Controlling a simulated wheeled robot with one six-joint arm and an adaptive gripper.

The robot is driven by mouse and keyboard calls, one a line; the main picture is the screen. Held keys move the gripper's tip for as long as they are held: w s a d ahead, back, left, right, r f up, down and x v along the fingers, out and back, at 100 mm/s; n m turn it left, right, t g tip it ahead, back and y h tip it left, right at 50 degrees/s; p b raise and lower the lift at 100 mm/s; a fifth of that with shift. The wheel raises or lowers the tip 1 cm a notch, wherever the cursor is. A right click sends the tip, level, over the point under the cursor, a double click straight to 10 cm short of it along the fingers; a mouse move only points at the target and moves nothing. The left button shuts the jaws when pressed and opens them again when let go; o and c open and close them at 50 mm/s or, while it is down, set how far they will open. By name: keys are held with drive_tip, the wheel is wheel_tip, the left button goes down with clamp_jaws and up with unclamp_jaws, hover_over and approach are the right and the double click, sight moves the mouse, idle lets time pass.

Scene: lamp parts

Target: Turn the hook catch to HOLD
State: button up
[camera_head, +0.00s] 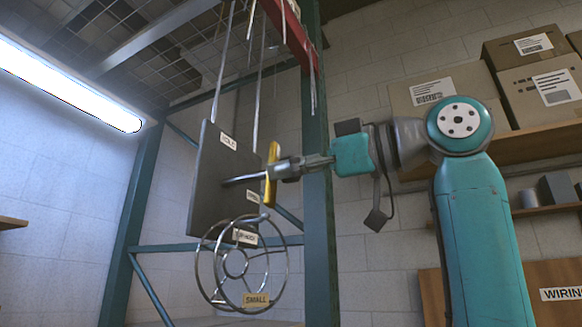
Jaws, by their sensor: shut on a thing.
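The hook catch shows as a yellow handle (272,185) on a thin rod, in front of a dark grey panel (209,178). The handle stands nearly upright. My gripper (275,170) comes in from the right and is shut on the handle near its middle. The jaws cover part of it. A small white label (228,141) sits near the top of the panel, and another (253,197) sits lower, partly behind the handle. Their lettering is too small to read surely.
A round wire frame (217,288) tagged SMALL hangs below the panel. Thin rods (222,65) hang from a red beam (291,38). A teal post (318,200) stands close behind my gripper. Boxes (449,91) fill a shelf at right.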

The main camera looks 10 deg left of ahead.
drive_tip(key=shift+n, duration=0.6)
drive_tip(key=o, duration=1.2)
drive_tip(key=shift+c, duration=0.2)
drive_tip(key=v, duration=1.2)
